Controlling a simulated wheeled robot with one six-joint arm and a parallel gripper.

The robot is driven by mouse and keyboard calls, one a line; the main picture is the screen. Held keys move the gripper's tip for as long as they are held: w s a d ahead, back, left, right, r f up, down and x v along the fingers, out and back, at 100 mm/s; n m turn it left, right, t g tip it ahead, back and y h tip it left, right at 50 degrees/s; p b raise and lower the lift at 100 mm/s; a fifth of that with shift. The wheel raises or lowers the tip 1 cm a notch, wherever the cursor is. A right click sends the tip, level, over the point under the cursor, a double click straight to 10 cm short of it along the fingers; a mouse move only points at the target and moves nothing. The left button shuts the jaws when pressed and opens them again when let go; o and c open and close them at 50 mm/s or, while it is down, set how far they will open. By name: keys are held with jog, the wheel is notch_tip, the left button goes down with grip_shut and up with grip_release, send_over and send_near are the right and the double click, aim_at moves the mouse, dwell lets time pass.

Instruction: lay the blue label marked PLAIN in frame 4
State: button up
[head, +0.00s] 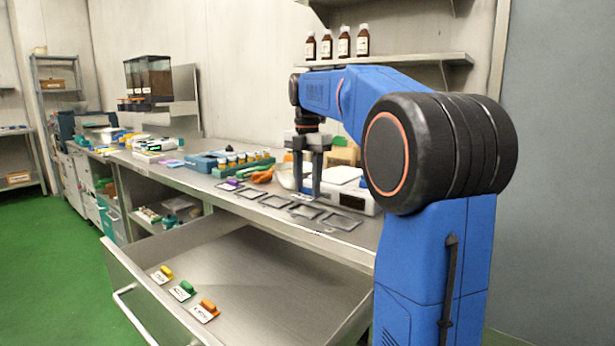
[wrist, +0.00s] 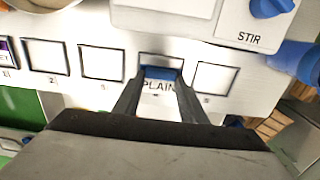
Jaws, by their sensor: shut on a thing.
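My gripper (wrist: 157,92) is shut on the blue label marked PLAIN (wrist: 160,74), its fingers on either side of the blue grip. The label's white face with the word PLAIN shows between the fingers. It is over frame 4 (wrist: 145,57), the fourth outline in the row, whose lower part is covered by the label and fingers. I cannot tell whether the label touches the surface. In the head view my gripper (head: 313,193) points straight down at frame 4 (head: 303,213); the label is hard to make out there.
Empty frames 2 (wrist: 48,56), 3 (wrist: 102,62) and 5 (wrist: 217,78) flank it; a purple label (wrist: 5,52) lies in frame 1. A white appliance marked STIR (wrist: 249,38) stands just behind. An open drawer (head: 255,290) below holds yellow, green and orange labels.

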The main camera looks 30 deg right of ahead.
aim_at(307, 195)
jog(key=shift+f, duration=1.7)
jog(key=shift+a+f, duration=0.1)
jog(key=shift+f, duration=0.3)
dwell(1.2)
jog(key=o, duration=1.7)
jog(key=shift+c, duration=0.2)
jog(key=shift+r, duration=3.5)
